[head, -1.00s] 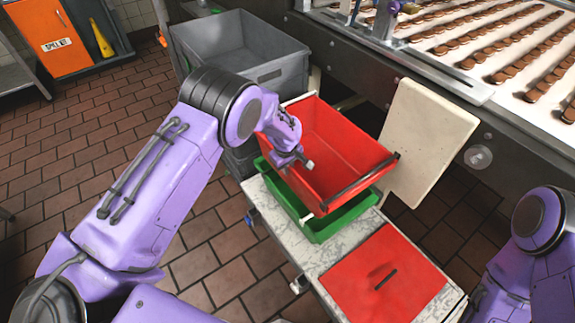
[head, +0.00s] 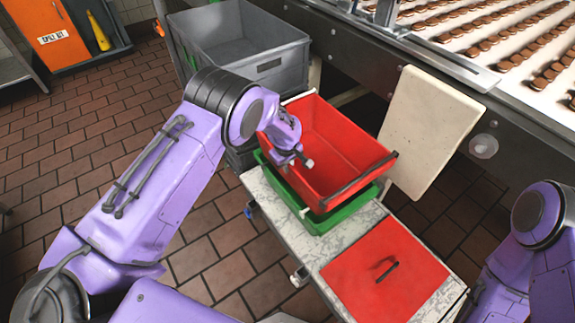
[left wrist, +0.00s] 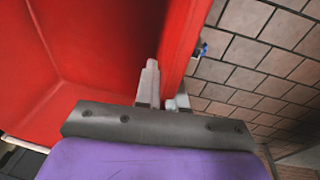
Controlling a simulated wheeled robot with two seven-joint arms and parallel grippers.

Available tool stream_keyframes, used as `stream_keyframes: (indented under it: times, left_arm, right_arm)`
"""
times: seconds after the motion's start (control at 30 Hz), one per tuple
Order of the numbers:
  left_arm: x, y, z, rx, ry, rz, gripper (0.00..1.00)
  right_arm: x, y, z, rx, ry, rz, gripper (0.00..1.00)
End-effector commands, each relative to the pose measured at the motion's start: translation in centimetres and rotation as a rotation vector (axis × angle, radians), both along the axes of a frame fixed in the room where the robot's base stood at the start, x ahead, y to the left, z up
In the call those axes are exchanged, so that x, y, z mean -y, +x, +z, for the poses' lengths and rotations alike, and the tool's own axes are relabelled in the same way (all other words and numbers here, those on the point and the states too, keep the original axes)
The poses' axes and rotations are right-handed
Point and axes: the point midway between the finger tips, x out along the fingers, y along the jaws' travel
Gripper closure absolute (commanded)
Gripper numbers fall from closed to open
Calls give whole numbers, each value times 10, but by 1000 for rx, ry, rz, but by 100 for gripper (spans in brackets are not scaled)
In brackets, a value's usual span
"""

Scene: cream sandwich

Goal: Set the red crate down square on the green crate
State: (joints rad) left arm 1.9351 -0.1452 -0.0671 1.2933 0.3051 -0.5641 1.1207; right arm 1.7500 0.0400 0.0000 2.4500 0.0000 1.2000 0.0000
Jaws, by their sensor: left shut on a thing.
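The red crate (head: 335,150) is an open, empty box with a dark bar along its near-right rim. It is over the green crate (head: 345,212) and covers most of it; only the green crate's near sides and a bit of its left rim show. Whether the two touch I cannot tell. My left gripper (head: 305,161) is shut on the red crate's left wall. In the left wrist view its fingers (left wrist: 163,92) straddle that red wall (left wrist: 184,40). My right gripper is out of the picture; only part of that arm shows at lower right.
The green crate stands on a marbled bench (head: 262,190). A red panel with a dark slot (head: 400,255) lies at the bench's near end. A grey bin (head: 240,50) stands behind, a cream board (head: 430,130) leans at right, and a conveyor of chocolates runs behind.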

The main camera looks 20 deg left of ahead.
Motion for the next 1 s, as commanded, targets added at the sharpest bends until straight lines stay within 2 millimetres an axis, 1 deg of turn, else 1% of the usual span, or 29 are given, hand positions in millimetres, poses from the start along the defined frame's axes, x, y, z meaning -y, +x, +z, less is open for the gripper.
stream_keyframes:
  times: [0.13, 0.17, 0.2, 0.23, 0.43, 0.47, 0.57, 0.67, 0.8, 0.9, 1.0]
  left_arm:
    - [0, 2, 3, 7, -1, 2, 100]
    - [0, 2, 3, 7, -1, 2, 81]
    - [0, 2, 2, 7, -1, 2, 68]
    - [0, 2, 2, 6, -1, 2, 61]
    - [0, 1, 1, 3, -1, 1, 61]
    - [0, -2, -1, -4, 1, -1, 61]
    - [0, -1, 4, -2, 0, -1, 61]
    - [0, -3, 21, 1, 0, 0, 61]
    - [1, -8, 56, 4, 1, 0, 61]
    - [1, -11, 78, 5, 0, 1, 61]
    - [2, -14, 95, 4, -1, 1, 61]
  right_arm:
    - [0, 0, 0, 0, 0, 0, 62]
    - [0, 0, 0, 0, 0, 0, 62]
    - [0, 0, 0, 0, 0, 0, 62]
    - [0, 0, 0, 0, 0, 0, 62]
    - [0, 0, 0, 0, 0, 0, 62]
    - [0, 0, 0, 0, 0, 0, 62]
    - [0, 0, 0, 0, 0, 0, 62]
    - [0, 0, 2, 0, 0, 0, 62]
    - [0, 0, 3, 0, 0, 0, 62]
    - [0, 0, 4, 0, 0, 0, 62]
    - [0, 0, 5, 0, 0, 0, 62]
